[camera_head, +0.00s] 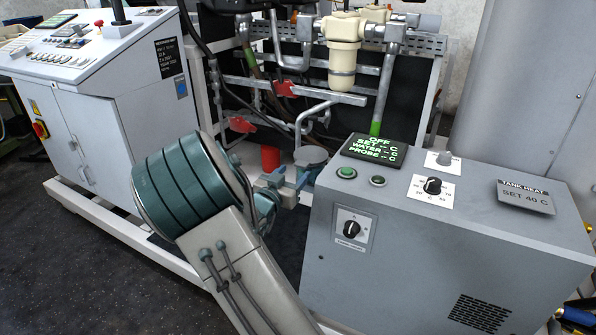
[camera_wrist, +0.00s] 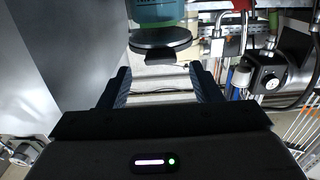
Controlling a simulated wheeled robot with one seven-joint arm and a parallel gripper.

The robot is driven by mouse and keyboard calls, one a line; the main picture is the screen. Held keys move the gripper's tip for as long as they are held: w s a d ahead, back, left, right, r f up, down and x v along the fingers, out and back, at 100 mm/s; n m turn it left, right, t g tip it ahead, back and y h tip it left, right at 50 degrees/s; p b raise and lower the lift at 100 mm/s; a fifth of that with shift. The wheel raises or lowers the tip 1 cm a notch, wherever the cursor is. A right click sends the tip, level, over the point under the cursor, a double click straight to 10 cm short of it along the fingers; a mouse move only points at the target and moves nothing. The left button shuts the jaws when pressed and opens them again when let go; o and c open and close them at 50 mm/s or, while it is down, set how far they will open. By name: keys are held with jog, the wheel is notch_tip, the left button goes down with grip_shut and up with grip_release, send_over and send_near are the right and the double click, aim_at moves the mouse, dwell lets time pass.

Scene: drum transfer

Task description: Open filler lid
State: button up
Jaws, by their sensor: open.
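The filler lid looks to be a grey round disc (camera_head: 311,156) just past my gripper, beside the grey cabinet in the head view. In the wrist view the lid (camera_wrist: 160,40) is a dark, flat disc with a small tab on its near edge. It lies level, as if shut. My gripper (camera_head: 287,184) is close in front of it. In the wrist view my gripper (camera_wrist: 160,70) is open and empty, with the disc ahead of the gap and no visible contact. My arm hides part of the area below the lid in the head view.
Pipes, a cream filter housing (camera_head: 342,60) and red valve handles (camera_head: 286,89) are behind. A control desk (camera_head: 95,90) is at left.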

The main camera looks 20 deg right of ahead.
aim_at(300, 167)
jog(key=shift+x, duration=2.15)
